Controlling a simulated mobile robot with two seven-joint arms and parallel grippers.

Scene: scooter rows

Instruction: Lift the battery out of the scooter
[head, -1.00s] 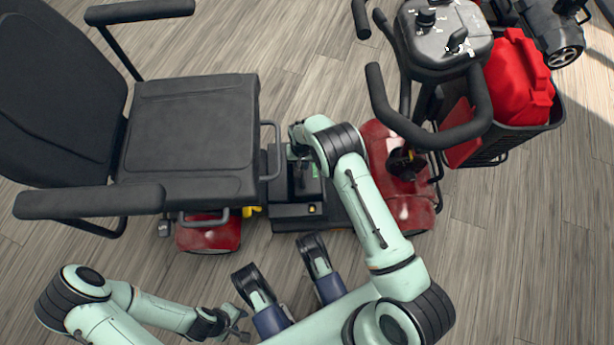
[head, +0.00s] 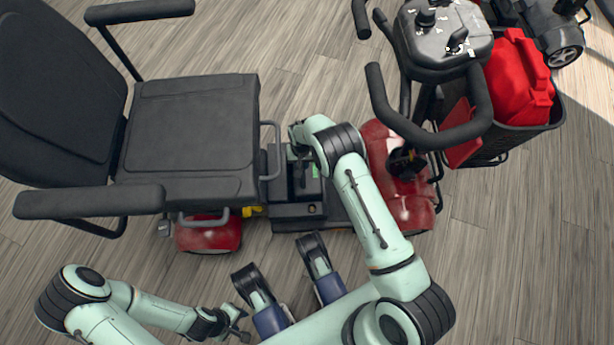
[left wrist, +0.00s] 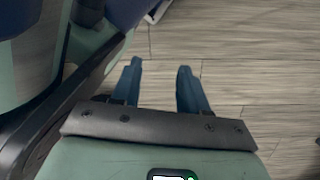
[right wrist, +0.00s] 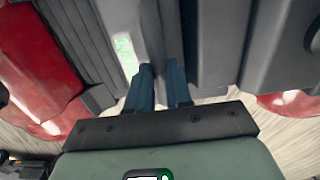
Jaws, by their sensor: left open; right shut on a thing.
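The red scooter (head: 208,232) stands side-on in the head view, its black seat (head: 190,135) at left and its handlebar at right. The dark battery (head: 309,187) is in the floor section just right of the seat, partly hidden by my right arm. My right gripper (right wrist: 162,88) points down and is shut on a grey part of the battery, seemingly its handle; a pale green strip shows beside the fingers in the right wrist view. My left gripper (head: 240,327) is open and empty, low over the floor, away from the scooter; it also shows in the left wrist view (left wrist: 162,85).
The seat's side rail (head: 272,150) is close left of my right wrist. The tiller and handlebar (head: 430,120) rise to the right. Another vehicle's wheel shows top right. Wooden floor is clear at lower right.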

